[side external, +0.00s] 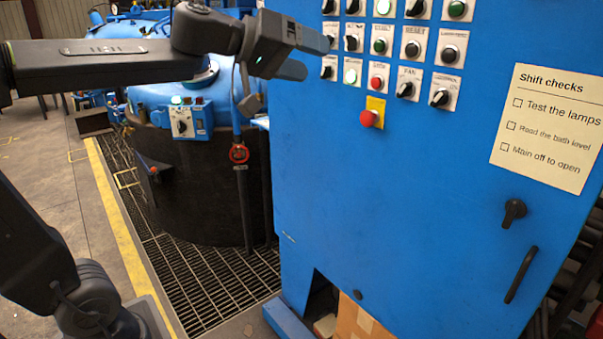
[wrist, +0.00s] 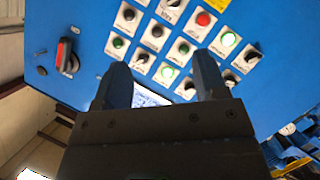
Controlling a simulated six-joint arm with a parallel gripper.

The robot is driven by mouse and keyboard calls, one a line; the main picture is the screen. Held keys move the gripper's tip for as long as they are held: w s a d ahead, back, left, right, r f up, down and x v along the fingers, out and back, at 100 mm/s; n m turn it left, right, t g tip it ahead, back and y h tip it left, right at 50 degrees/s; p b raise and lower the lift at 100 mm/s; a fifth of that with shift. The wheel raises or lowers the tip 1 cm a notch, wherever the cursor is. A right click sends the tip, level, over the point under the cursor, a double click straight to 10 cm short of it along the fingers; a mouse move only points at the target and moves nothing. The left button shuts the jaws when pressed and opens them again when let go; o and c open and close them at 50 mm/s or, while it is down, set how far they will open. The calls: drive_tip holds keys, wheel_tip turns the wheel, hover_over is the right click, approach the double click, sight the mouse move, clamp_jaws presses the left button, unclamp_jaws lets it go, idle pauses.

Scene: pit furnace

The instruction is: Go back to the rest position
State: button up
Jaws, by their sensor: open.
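My gripper (side external: 312,57) is raised at the upper middle of the side external view, in front of the left part of the blue control cabinet (side external: 430,200). In the wrist view my gripper (wrist: 163,82) has its two fingers apart, with nothing between them but a view of the panel. The fingers point toward the rows of switches and buttons. I cannot tell whether a fingertip touches the panel.
A red emergency button (side external: 369,118) on a yellow plate sits below the switches. A shift checks note (side external: 552,128), a black knob (side external: 514,212) and a handle (side external: 521,275) are on the cabinet. A round furnace (side external: 200,190) stands left over floor grating (side external: 190,283). A red-handled switch (wrist: 65,57) shows left.

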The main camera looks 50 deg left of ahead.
drive_tip(key=s+d+f+m+g+y, duration=0.1)
drive_tip(key=s+f+m+g+y, duration=0.3)
drive_tip(key=s+f, duration=1.5)
wheel_tip(320, 180, down, 4)
drive_tip(key=m+g, duration=0.1)
drive_tip(key=g, duration=0.3)
drive_tip(key=shift+s+d+r, duration=0.2)
drive_tip(key=shift+s+d, duration=0.1)
drive_tip(key=shift+s, duration=0.05)
